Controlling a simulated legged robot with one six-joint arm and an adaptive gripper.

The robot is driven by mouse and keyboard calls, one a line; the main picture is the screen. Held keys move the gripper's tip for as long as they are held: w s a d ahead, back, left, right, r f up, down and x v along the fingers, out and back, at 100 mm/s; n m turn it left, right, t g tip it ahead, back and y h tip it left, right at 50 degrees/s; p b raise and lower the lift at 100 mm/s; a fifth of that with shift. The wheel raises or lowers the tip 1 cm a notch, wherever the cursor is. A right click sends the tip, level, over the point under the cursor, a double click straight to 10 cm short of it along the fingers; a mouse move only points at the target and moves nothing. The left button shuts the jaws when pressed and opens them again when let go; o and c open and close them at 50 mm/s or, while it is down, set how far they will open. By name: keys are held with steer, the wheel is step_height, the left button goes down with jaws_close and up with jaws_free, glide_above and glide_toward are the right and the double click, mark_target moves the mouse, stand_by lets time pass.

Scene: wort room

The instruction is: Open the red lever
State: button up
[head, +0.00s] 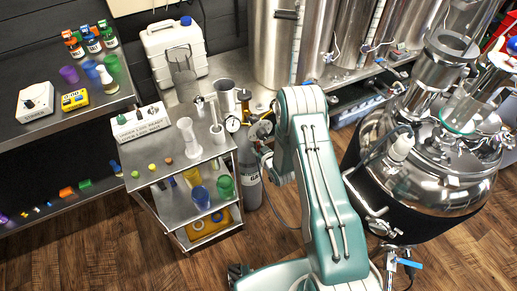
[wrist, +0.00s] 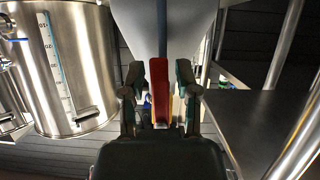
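The red lever (wrist: 158,85) is in the middle of the wrist view, a narrow upright red bar with some yellow beside its lower right side. My gripper (wrist: 159,92) is open, with one dark finger on each side of the lever. A gap shows between each finger and the lever, and nothing is held. A pale, smooth surface with a blue strip is just above the lever. I cannot make out the lever in the head view, where my teal arm covers part of the scene.
A steel trolley (head: 170,170) with glassware stands left of my arm. A large steel vessel (head: 430,165) stands at the right. A gas cylinder (head: 249,170) is close to my arm. A graduated steel tank (wrist: 75,65) is left in the wrist view. Wooden floor is clear at lower left.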

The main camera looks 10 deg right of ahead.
steer(key=shift+r, duration=0.1)
steer(key=v, duration=1.2)
stand_by(0.4)
steer(key=d+r+m+g+h, duration=0.1)
steer(key=d+r+g+h, duration=0.1)
steer(key=r, duration=1)
steer(key=d+r+g+h, duration=0.1)
steer(key=r+h, duration=0.1)
steer(key=r, duration=1)
steer(key=s+r+m+g, duration=0.1)
steer(key=s+r, duration=0.4)
steer(key=s, duration=0.3)
steer(key=s+a+r+m+g, duration=0.1)
steer(key=s+r, duration=0.3)
steer(key=s, duration=0.4)
steer(key=s+a+r+m+g, duration=0.1)
steer(key=s+r+g, duration=0.1)
steer(key=s+r, duration=0.3)
steer(key=s, duration=0.3)
steer(key=shift+s+r, duration=0.3)
steer(key=shift+s, duration=0.1)
